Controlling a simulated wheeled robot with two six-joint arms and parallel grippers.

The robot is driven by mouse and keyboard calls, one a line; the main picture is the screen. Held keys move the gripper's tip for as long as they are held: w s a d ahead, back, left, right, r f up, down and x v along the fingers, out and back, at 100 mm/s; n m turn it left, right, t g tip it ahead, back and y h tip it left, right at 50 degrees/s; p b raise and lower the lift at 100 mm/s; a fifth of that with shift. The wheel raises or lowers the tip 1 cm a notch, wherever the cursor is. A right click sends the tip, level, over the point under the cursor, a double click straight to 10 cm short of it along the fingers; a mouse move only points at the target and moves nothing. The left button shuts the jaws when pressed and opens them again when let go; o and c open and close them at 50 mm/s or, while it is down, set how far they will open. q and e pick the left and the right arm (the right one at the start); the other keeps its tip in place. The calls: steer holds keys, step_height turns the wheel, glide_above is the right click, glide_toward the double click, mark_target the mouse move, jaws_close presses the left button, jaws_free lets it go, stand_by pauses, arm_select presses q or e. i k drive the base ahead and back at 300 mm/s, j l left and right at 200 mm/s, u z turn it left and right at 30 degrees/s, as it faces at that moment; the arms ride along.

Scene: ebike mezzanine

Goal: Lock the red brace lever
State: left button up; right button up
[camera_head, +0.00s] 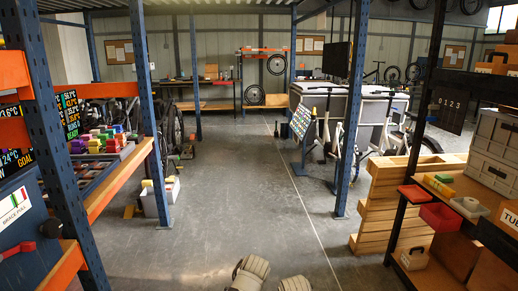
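The red brace lever (17,250) is at the far lower left, a short red bar on a dark blue panel (38,262). It lies nearly level, with its left end at the picture edge. A white sign (15,207) above it seems to read "BRACE PULL" and has coloured stripes. A dark round knob (52,228) is just right of the lever. Neither of my grippers is in view. Only pale rounded parts, likely of my own arms, show at the bottom centre, well right of the lever.
A blue-post rack with orange beams (113,183) and trays of coloured blocks (105,140) stands at left. A white bin (160,196) is on the floor beside it. Wooden crates (385,207) and shelves with boxes (487,160) fill the right. The middle floor (235,185) is clear.

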mark_target(25, 247)
steer(key=u, duration=1.7)
